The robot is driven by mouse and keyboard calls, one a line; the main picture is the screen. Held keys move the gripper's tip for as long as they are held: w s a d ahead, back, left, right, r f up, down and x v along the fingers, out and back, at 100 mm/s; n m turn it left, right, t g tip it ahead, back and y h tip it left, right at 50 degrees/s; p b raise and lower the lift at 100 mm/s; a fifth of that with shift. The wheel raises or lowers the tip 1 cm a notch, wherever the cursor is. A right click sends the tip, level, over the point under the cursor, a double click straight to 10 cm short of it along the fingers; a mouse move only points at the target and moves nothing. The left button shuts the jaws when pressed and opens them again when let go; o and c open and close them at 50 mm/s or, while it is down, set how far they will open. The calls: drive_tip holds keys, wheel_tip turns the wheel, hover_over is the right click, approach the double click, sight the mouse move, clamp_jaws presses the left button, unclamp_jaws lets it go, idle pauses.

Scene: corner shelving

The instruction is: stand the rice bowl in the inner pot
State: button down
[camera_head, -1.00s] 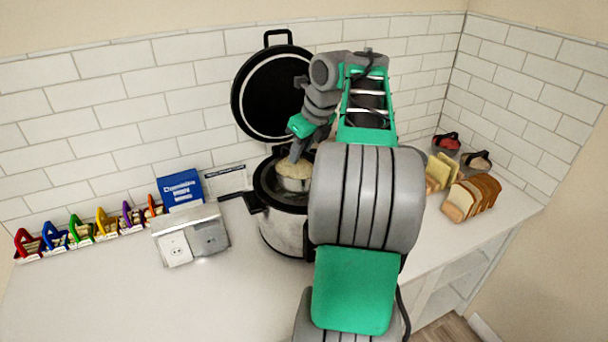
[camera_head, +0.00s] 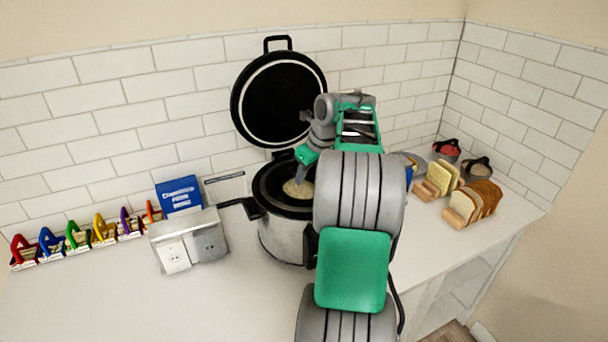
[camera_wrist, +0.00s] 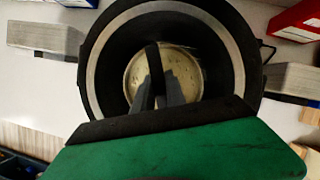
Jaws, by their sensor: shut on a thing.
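The rice bowl (camera_head: 298,188) is a small round bowl with pale rice in it. It is inside the dark inner pot (camera_head: 268,203) of the silver cooker (camera_head: 282,236), lower than the pot's rim. My gripper (camera_head: 300,176) reaches down into the pot and is shut on the bowl. In the wrist view my fingers (camera_wrist: 160,85) cross the bowl (camera_wrist: 140,66), with the pot's pale rim (camera_wrist: 92,70) around it. Whether the bowl touches the pot's floor cannot be told. My arm hides the cooker's right side in the head view.
The open black lid (camera_head: 278,98) stands behind the cooker. A metal outlet box (camera_head: 190,240) and a blue box (camera_head: 180,194) stand to the left, with several coloured racks (camera_head: 85,236) beyond. Sliced bread (camera_head: 472,202) stands to the right. The front left counter is clear.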

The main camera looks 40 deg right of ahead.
drive_tip(key=shift+f, duration=0.1)
drive_tip(key=shift+f, duration=0.25)
drive_tip(key=c, duration=1.4)
unclamp_jaws()
drive_tip(key=shift+f, duration=0.1)
drive_tip(key=shift+o, duration=0.2)
